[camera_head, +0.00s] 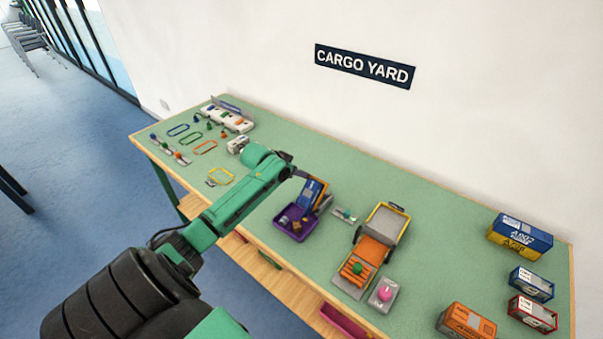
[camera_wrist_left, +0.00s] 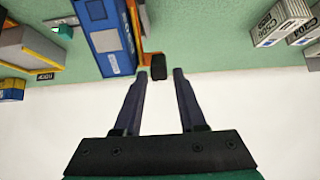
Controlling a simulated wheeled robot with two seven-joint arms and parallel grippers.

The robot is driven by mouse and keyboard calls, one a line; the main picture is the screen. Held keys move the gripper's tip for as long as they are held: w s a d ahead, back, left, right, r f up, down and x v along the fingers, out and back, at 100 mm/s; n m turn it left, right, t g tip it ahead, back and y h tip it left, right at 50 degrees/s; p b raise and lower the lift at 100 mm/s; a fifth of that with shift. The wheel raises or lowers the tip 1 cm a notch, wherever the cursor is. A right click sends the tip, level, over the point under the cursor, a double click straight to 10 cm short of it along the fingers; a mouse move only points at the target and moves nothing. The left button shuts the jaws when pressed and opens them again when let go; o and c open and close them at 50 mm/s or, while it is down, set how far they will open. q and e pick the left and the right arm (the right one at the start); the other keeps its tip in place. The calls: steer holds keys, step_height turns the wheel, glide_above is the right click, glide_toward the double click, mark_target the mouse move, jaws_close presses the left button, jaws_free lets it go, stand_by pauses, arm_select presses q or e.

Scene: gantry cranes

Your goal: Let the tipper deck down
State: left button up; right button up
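The tipper deck stands tilted up, with a blue container (camera_head: 313,190) on it; its orange edge (camera_wrist_left: 133,18) shows in the left wrist view beside the blue container (camera_wrist_left: 106,38). An orange tab (camera_wrist_left: 150,59) with a dark knob (camera_wrist_left: 158,67) sticks out from that edge. My left gripper (camera_head: 302,174) is at the raised end of the deck. In the left wrist view its two fingers (camera_wrist_left: 159,76) are apart, with the dark knob between their tips; I cannot tell whether they touch it. My right gripper is not in view.
A purple tray (camera_head: 292,233) with small items stands before the deck. A small plate with a green button (camera_head: 345,214) is to its right. Further right are an orange and grey ramp unit (camera_head: 377,246), a pink button box (camera_head: 384,293) and several containers.

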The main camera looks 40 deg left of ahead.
arm_select(q)
steer(key=x, duration=0.3)
steer(key=shift+w+f, duration=0.1)
jaws_close()
stand_by(1.4)
